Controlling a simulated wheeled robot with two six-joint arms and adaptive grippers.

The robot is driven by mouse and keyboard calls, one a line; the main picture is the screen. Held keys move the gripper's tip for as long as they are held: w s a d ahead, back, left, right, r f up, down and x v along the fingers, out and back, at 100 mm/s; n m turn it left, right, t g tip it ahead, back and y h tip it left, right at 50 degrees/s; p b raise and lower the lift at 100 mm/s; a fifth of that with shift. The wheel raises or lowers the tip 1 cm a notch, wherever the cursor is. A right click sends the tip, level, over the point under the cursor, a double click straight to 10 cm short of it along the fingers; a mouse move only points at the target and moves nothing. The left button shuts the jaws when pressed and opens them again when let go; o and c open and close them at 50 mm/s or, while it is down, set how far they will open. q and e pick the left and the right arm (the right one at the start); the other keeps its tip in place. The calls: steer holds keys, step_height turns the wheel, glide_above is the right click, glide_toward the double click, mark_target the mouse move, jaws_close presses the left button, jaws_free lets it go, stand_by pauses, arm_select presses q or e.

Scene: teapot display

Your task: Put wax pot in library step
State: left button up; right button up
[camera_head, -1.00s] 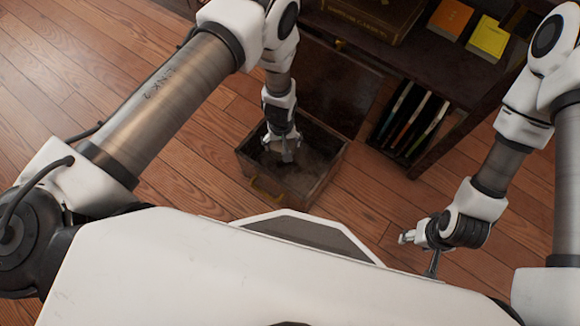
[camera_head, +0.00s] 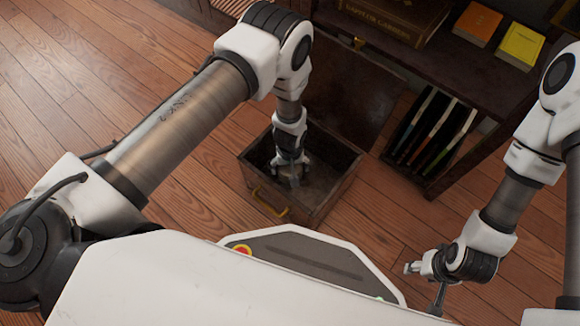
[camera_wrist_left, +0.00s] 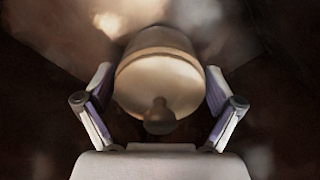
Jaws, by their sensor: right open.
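The wax pot (camera_wrist_left: 160,75) is a rounded, cream-tan pot with a dark knob, seen close up in the left wrist view. My left gripper (camera_head: 291,176) reaches down inside an open wooden box with a brass handle, which looks like the library step (camera_head: 325,200). In the left wrist view the fingers (camera_wrist_left: 160,92) press on both sides of the pot. In the head view the gripper and box walls hide the pot. My right gripper (camera_head: 424,280) is open and empty at the lower right, apart from the box.
The box's raised lid (camera_head: 352,95) stands behind it. A dark shelf (camera_head: 455,65) at the back right bears an orange book (camera_head: 478,24) and a yellow book (camera_head: 522,46), with several thin upright items (camera_head: 432,135) below. Wooden floor around the box is clear.

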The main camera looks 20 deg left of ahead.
arm_select(q)
steer(key=shift+r, duration=0.1)
step_height(320, 180, up, 12)
steer(key=p, duration=1.1)
steer(key=shift+r+p, duration=0.2)
steer(key=shift+p, duration=0.15)
